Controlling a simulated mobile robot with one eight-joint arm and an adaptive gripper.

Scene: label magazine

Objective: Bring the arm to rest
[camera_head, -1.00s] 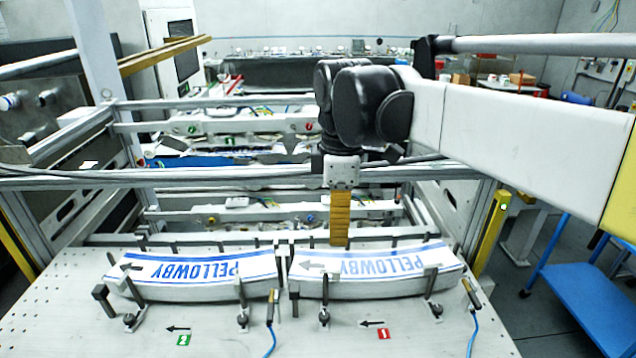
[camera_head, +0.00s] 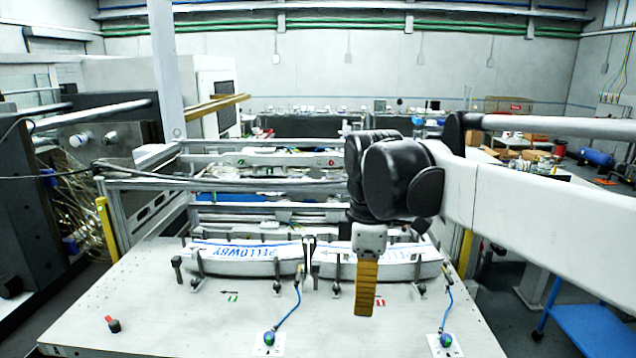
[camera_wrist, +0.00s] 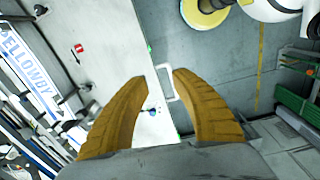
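My gripper (camera_head: 366,288) hangs with its yellow fingers pointing down, in front of the right-hand label stack in the head view. In the wrist view the two ribbed fingers of my gripper (camera_wrist: 158,78) stand apart with nothing between them, over the table edge and the floor. Two stacks of printed labels lie in the magazine: the left stack (camera_head: 240,253) and the right stack (camera_head: 400,256), partly hidden by my gripper. The right stack also shows at the left of the wrist view (camera_wrist: 28,58).
Machine rails (camera_head: 250,184) run behind the stacks. A blue cart (camera_head: 592,325) stands on the floor at the right.

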